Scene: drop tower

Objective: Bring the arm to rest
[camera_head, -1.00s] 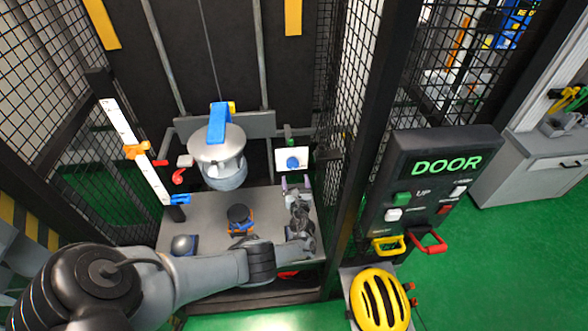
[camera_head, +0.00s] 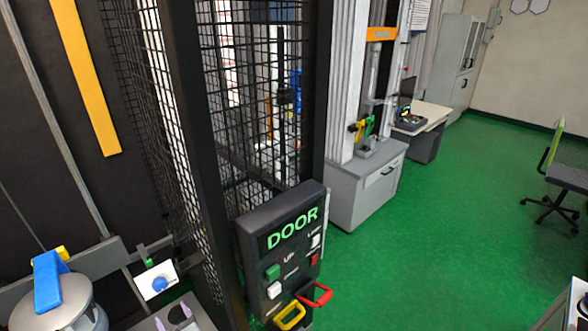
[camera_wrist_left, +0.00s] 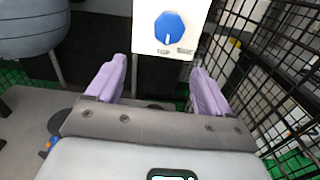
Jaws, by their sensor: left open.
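My left gripper (camera_head: 174,318) shows at the lower left of the head view, its purple fingers spread apart. In the left wrist view its two purple fingers (camera_wrist_left: 158,70) are open with nothing between them. A white panel (camera_head: 168,271) with a blue knob (camera_head: 159,284) stands just beyond the fingertips, apart from them. In the left wrist view the blue knob (camera_wrist_left: 169,29) is ahead of the gap between the fingers. Most of my left arm is outside the head view. My right gripper is not in view.
A grey drop weight (camera_head: 62,305) with a blue handle (camera_head: 47,283) hangs left of the panel. Black mesh (camera_head: 165,150) closes the tower's right side. A DOOR control box (camera_head: 285,250) stands outside it. Green floor (camera_head: 440,210) is open to the right.

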